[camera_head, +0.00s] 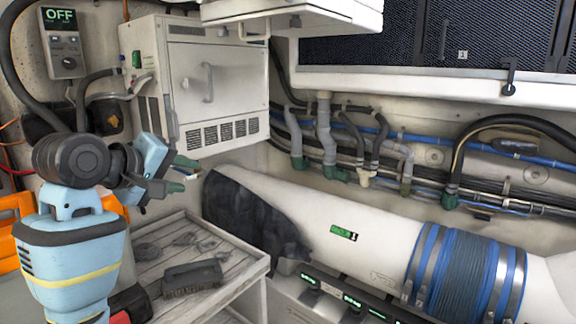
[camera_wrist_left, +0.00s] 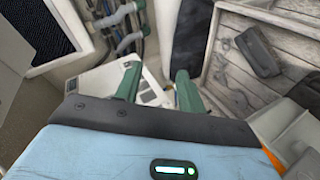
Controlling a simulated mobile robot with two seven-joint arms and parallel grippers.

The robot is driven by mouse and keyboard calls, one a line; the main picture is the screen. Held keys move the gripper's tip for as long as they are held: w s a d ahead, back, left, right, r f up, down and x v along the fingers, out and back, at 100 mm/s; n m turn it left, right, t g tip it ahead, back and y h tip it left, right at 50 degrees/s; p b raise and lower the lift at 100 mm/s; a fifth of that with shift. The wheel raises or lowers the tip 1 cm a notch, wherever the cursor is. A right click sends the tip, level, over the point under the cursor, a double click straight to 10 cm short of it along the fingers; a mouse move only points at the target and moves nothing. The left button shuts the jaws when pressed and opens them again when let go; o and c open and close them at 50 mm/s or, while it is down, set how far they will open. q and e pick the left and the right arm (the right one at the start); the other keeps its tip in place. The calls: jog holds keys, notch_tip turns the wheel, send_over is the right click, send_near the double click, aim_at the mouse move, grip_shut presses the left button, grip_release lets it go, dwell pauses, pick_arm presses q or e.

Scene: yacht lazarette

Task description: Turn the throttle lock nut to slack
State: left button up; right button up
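I cannot pick out a throttle lock nut in either view; it may be hidden or too small to tell. My left gripper (camera_head: 181,175) is in front of the white cabinet (camera_head: 215,85), above the slatted wooden surface. Its two green-tipped fingers are apart. In the left wrist view the gripper (camera_wrist_left: 158,84) also shows its fingers spread, with a pale surface behind the gap and nothing clearly held. A small blue and yellow detail near one fingertip is too small to make out. My right gripper is in neither view.
A grey control box (camera_head: 62,42) reading "OFF" hangs at the upper left. A slatted wooden surface (camera_head: 215,285) holds a dark case (camera_head: 192,277) and loose metal pieces. A large white pipe (camera_head: 385,240) with a blue-banded sleeve (camera_head: 465,275) runs to the right, below hoses and cables.

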pick_arm(q)
jog(key=s+a+f+m+g+y, duration=0.15)
jog(key=s+f, duration=0.35)
jog(key=f, duration=0.6)
jog(key=s+f+m+g+y, duration=0.15)
jog(key=s+f, duration=0.25)
jog(key=f, duration=0.7)
jog(key=s+f+m+g, duration=0.15)
jog(key=s+f, duration=0.35)
jog(key=f, duration=0.7)
jog(key=s+a+f+m+g+y, duration=0.15)
jog(key=s+f, duration=0.25)
jog(key=s, duration=0.5)
jog(key=s+f+m+g, duration=0.2)
jog(key=s+f, duration=0.3)
jog(key=s, duration=0.4)
jog(key=s+f+m+g+y, duration=0.15)
jog(key=s+f, duration=0.25)
jog(key=s, duration=0.6)
jog(key=w+d+f+t+h, duration=0.2)
jog(key=w+f+t, duration=0.4)
jog(key=f, duration=0.3)
jog(key=shift+w+d+f+t, duration=0.15)
jog(key=shift+w+f+t, duration=0.25)
jog(key=shift+t, duration=0.35)
